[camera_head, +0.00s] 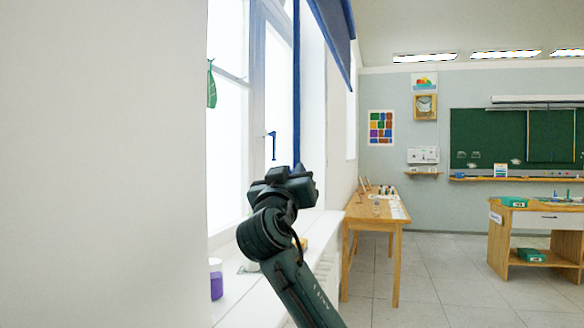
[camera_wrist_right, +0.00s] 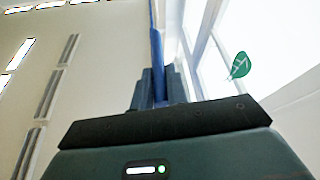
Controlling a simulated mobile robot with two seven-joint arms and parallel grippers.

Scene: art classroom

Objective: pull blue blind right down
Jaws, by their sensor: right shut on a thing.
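The blue blind (camera_head: 335,32) hangs at the top of the window, partly lowered, its top cut off by the picture edge. A narrow blue vertical strip (camera_head: 296,90) runs down from it along the window to my right gripper (camera_head: 292,172). My right gripper is raised in front of the window, above the sill, and shut on this strip. The right wrist view shows the strip (camera_wrist_right: 153,35) passing upward from between the two fingers (camera_wrist_right: 154,88). The strip's lower end is hidden by the gripper. My left gripper is not in view.
The window sill (camera_head: 262,296) below my right arm holds a purple-and-white container (camera_head: 216,280). A green leaf shape (camera_head: 211,85) hangs at the window. A wooden table (camera_head: 385,215) with small items stands to the right. The tiled floor (camera_head: 440,270) beyond is clear.

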